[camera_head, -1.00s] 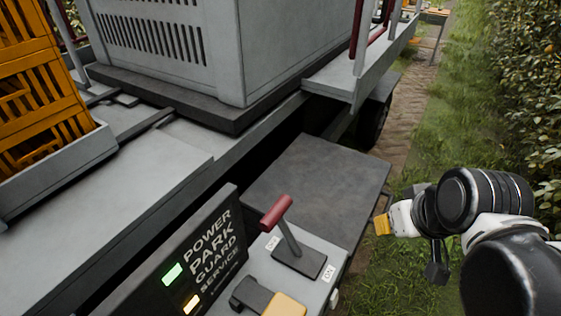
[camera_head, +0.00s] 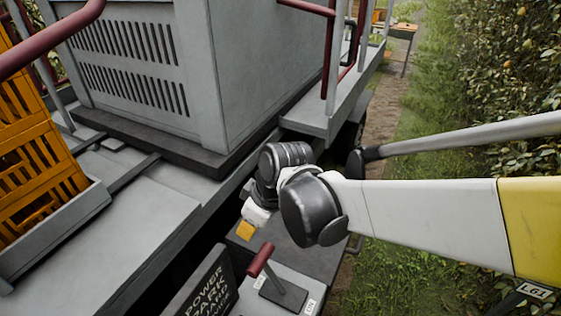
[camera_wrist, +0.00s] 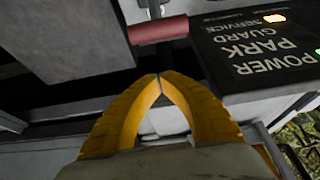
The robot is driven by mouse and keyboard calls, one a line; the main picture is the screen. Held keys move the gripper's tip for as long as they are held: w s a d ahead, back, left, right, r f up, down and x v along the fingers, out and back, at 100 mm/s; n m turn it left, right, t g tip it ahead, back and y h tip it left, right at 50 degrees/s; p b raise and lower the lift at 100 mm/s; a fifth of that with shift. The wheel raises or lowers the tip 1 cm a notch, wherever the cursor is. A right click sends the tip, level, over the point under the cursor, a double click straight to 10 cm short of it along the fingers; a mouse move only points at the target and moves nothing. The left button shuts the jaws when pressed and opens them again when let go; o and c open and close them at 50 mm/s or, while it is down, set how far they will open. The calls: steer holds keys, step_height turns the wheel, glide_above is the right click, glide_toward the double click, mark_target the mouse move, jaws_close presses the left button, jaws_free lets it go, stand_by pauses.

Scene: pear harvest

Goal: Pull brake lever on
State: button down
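The brake lever (camera_head: 260,260) has a red grip on a grey stem. It rises from a dark slotted base plate with a small white label at each end, and leans toward the left in the head view. My gripper (camera_head: 245,230) has yellow fingers and hangs just beyond the lever, apart from it. In the wrist view the fingertips (camera_wrist: 160,76) meet with nothing between them. The red grip (camera_wrist: 158,28) lies ahead of the tips, with a visible gap. The black panel (camera_head: 208,285) reading POWER, PARK, GUARD, SERVICE stands beside the lever.
A large grey vented box (camera_head: 255,80) stands on the vehicle behind my gripper. Orange crates (camera_head: 35,150) are at left. Dark red rails (camera_head: 328,50) stand at the upper right. Grass and a hedge (camera_head: 500,75) lie at right. The panel shows an amber light (camera_wrist: 274,18) and a green one.

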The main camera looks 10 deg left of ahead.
step_height(320, 180, down, 8)
steer(key=b, duration=0.1)
stand_by(0.8)
steer(key=shift+d, duration=0.15)
steer(key=shift+s+d+r+y+b, duration=0.15)
steer(key=shift+d+r+y+b, duration=0.15)
steer(key=shift+d+y, duration=0.15)
steer(key=shift+s+d+r+y+b, duration=0.1)
steer(key=shift+d+r+y+b, duration=0.1)
steer(key=shift+d+y+b, duration=0.25)
steer(key=s+d+r+t+y+b, duration=0.1)
steer(key=s+d+t+y+b, duration=0.1)
steer(key=d+y+b, duration=0.4)
steer(key=s+d+b, duration=0.1)
steer(key=d+b, duration=0.2)
steer(key=d, duration=0.3)
steer(key=shift+s+d+y+b, duration=0.3)
steer(key=shift+s+d+b, duration=0.05)
steer(key=shift+s+d, duration=0.05)
